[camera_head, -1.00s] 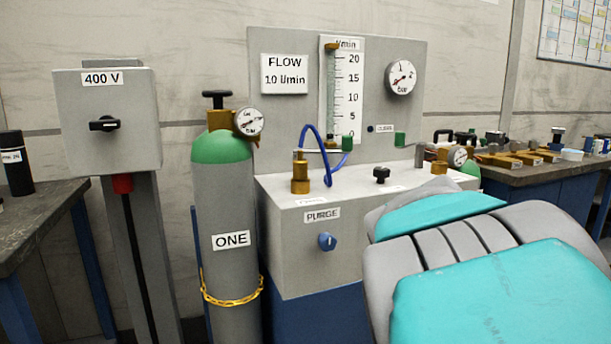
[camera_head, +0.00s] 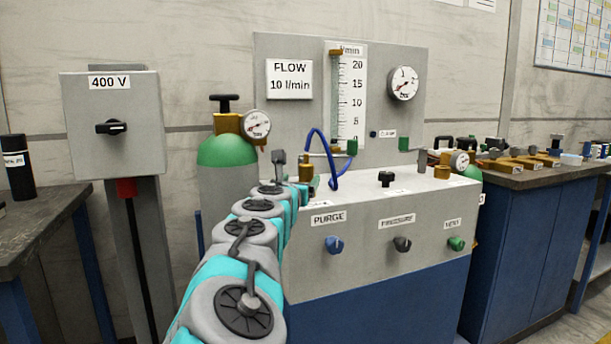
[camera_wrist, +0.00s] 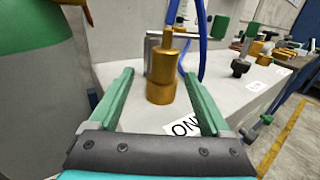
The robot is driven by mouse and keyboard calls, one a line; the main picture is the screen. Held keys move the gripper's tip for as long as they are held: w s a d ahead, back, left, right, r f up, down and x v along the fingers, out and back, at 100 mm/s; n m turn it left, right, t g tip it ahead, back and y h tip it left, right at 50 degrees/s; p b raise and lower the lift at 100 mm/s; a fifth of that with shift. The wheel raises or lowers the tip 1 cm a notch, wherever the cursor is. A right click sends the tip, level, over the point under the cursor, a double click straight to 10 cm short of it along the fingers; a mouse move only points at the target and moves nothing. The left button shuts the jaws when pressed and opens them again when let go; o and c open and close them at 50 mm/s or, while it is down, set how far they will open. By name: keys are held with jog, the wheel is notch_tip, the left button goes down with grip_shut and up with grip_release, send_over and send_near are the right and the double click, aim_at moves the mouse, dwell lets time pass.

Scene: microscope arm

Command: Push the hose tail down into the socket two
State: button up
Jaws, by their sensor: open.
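A brass fitting (camera_wrist: 162,80) stands on the grey console top in the wrist view, beside a label partly reading "ON". My gripper (camera_wrist: 158,78) is open, with its green fingers to the left and right of this fitting in the picture. Nothing is held; I cannot tell whether the fingers reach around it. The blue hose (camera_wrist: 201,35) runs just behind the fitting, and its loop (camera_head: 322,150) shows in the head view. Its tail end cannot be made out. Another brass fitting (camera_head: 442,168) stands at the console's right; no label for socket two is readable.
The grey console (camera_head: 375,225) carries a black knob (camera_head: 386,179) on top and several front knobs. A green-shouldered cylinder (camera_head: 228,150) stands to the left, close to my arm. The flow panel (camera_head: 290,45) rises behind. The console top right of the hose is mostly clear.

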aim_at(305, 178)
jog(key=shift+d+x, duration=0.15)
jog(key=shift+x, duration=1.2)
jog(key=shift+d+x, duration=0.2)
jog(key=shift+x, duration=1.1)
jog(key=shift+f, duration=0.1)
jog(key=shift+c, duration=0.3)
grip_shut()
